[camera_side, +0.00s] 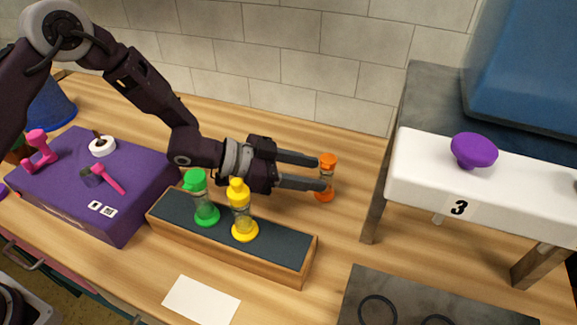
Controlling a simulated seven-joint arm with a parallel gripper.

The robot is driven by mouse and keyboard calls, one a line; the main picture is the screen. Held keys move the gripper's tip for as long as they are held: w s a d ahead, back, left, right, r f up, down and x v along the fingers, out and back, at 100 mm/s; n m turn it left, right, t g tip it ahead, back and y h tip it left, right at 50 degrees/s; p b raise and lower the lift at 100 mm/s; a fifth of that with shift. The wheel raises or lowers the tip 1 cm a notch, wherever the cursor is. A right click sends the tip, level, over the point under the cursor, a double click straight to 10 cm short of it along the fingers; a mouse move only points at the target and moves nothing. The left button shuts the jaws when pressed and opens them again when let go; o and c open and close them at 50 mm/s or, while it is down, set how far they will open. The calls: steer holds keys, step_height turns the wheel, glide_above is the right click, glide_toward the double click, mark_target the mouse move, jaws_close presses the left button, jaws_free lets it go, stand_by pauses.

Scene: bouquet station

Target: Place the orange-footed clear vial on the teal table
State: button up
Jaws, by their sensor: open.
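The orange-footed clear vial (325,195) stands upright on the wooden worktop, with an orange cap and a clear middle. My gripper (321,173) is open and level, its fingertips at the vial's height. The nearer finger crosses in front of the vial's lower middle and hides part of it. The farther fingertip ends beside the cap; I cannot tell whether either finger touches. No plainly teal table stands out. A low wooden block (287,258) has a dark blue-grey top, and a dark-topped table (425,95) stands at the right.
A green vial (206,214) and a yellow vial (244,230) stand on the wooden block, just in front of my gripper. A white shelf (425,175) marked 3 holds a purple knob-shaped thing (474,150). A purple box (120,215) carries pink tools at left. A white card (201,300) lies in front.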

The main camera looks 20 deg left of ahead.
steer(key=v, duration=0.8)
steer(key=shift+w, duration=0.1)
steer(key=s+a+r+n+t+y, duration=0.25)
steer(key=a+r+y, duration=0.25)
steer(key=a+r, duration=0.3)
steer(key=s+a+r+n+t+y, duration=0.15)
steer(key=a+r+n+y, duration=0.35)
steer(key=a, duration=0.5)
steer(key=s+a+r+n+g, duration=0.1)
steer(key=s+n+g, duration=0.1)
steer(key=s, duration=1)
steer(key=s+a+r+n+g+y, duration=0.1)
steer(key=s+n+g, duration=0.1)
steer(key=s, duration=1.1)
steer(key=shift+a+r+g+y, duration=0.15)
steer(key=shift+a+g+y, duration=0.15)
steer(key=shift+g, duration=0.3)
